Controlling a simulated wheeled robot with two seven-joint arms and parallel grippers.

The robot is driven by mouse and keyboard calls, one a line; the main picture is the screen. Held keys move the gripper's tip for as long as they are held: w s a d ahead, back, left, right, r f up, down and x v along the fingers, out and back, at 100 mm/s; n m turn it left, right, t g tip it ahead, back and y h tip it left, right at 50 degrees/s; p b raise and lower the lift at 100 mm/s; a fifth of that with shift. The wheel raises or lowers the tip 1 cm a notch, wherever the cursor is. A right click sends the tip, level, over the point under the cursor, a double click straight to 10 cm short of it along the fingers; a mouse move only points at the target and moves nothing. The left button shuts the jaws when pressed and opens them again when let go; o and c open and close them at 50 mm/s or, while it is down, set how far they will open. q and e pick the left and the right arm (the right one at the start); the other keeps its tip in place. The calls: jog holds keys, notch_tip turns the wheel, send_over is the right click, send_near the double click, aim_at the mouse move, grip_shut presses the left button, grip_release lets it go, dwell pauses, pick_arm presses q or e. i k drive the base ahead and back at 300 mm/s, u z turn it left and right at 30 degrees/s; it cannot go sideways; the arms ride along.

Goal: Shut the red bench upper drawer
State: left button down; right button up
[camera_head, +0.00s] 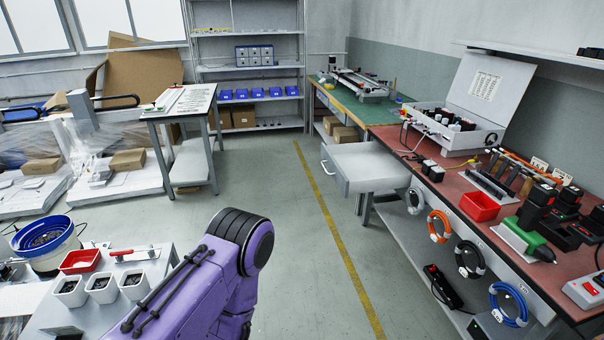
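The red bench (408,146) runs along the right side, with a dark red top. Its upper drawer (364,165) stands pulled out at the bench's far end, sticking out to the left over the aisle. The drawer is light grey, with a handle (327,168) on its left-facing front. A purple arm link of mine fills the bottom centre-left, well apart from the drawer. Neither of my grippers shows.
A green bench (377,111) stands beyond the drawer. Cable coils, including an orange one (438,226), hang along the red bench's front. The floor aisle with a yellow line (334,233) is clear.

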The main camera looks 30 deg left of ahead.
aim_at(364, 167)
jog(key=u, duration=0.6)
jog(key=i, duration=1.45)
jog(key=z, duration=0.45)
